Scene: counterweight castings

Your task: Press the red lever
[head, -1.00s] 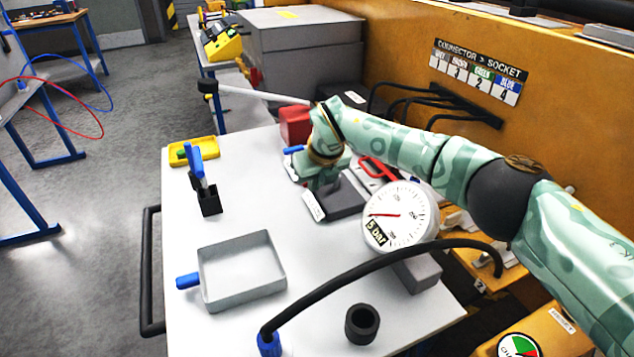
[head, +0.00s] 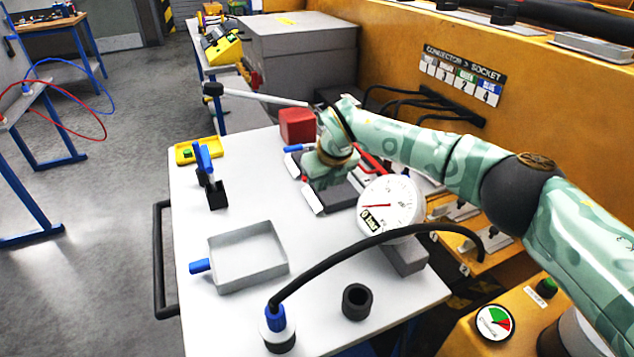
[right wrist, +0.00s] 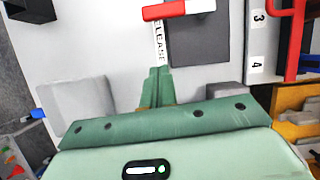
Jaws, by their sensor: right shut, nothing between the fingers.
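In the head view my right arm hides most of the lever; the grey block (head: 340,194) and the white strip (head: 312,196) show. My right gripper (right wrist: 157,72) is shut and empty, its fingertips near the strip's lower end and apart from the lever in the picture. It is over the block in the head view (head: 322,172).
A round gauge (head: 391,203) reading "0 bar" stands right of the block. A black hose (head: 375,240) arches across the front. A red block (head: 297,125), grey tray (head: 246,256), black holder (head: 216,195) and dark ring (head: 359,301) stand on the white table.

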